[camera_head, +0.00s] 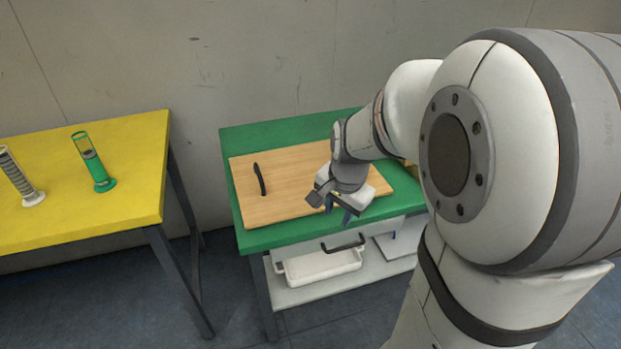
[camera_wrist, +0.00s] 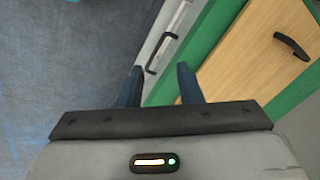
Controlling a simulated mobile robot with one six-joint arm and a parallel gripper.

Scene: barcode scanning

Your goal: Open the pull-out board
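A wooden board (camera_head: 290,190) with a black handle (camera_head: 259,178) near its left end lies on the green table top (camera_head: 240,135). I cannot tell for sure which is the pull-out board. My gripper (camera_head: 338,212) is over the front edge, above the panel's handle. In the wrist view its dark fingers (camera_wrist: 159,82) are apart and empty. The panel's handle (camera_wrist: 160,52) shows just beyond and between the fingertips, apart from them. The wooden board (camera_wrist: 240,65) is to their right.
A white bin (camera_head: 318,265) sits on a pale shelf under the green table. A yellow table (camera_head: 120,150) stands at the left with a green-based cylinder (camera_head: 103,182) and a white-based one (camera_head: 33,197). The floor between the tables is clear.

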